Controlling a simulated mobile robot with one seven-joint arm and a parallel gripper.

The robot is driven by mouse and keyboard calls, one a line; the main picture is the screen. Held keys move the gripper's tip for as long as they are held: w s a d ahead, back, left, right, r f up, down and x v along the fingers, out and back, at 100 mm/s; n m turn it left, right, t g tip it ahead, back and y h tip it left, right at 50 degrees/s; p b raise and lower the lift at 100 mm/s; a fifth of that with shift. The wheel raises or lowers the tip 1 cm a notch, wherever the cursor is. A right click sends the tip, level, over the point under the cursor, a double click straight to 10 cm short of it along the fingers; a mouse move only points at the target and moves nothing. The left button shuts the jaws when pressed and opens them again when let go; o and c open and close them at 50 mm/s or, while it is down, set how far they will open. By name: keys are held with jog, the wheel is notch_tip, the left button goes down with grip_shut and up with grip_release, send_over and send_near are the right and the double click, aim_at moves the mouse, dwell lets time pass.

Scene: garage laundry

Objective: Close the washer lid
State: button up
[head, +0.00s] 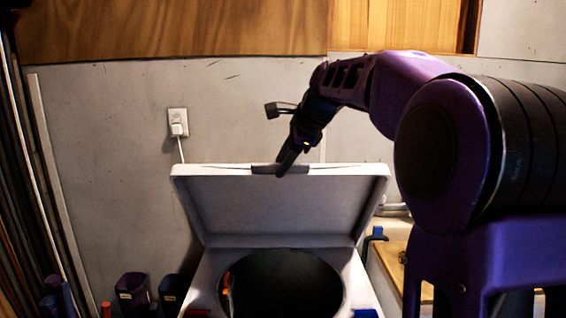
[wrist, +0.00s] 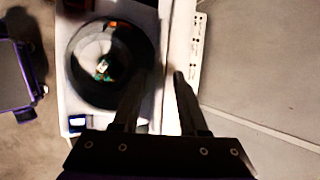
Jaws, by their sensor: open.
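The washer (head: 207,283) is white with a dark round drum opening (head: 284,285) at the bottom centre of the head view. Its lid (head: 280,205) stands raised and leans back, inner face toward me. My gripper (head: 284,168) is at the middle of the lid's top edge, pointing down. In the wrist view my gripper (wrist: 157,82) is open, its two dark fingers apart. The lid's pale edge (wrist: 178,30) runs between or just under the fingers; whether they touch it I cannot tell. The drum (wrist: 80,75) lies left of the fingers, with a few coloured items inside.
A grey wall with an outlet and plug (head: 178,130) is behind the lid. Dark containers (head: 133,292) stand left of the washer. A wooden counter (head: 395,258) with a blue-topped item is at its right.

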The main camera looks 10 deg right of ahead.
grip_shut()
dwell(1.4)
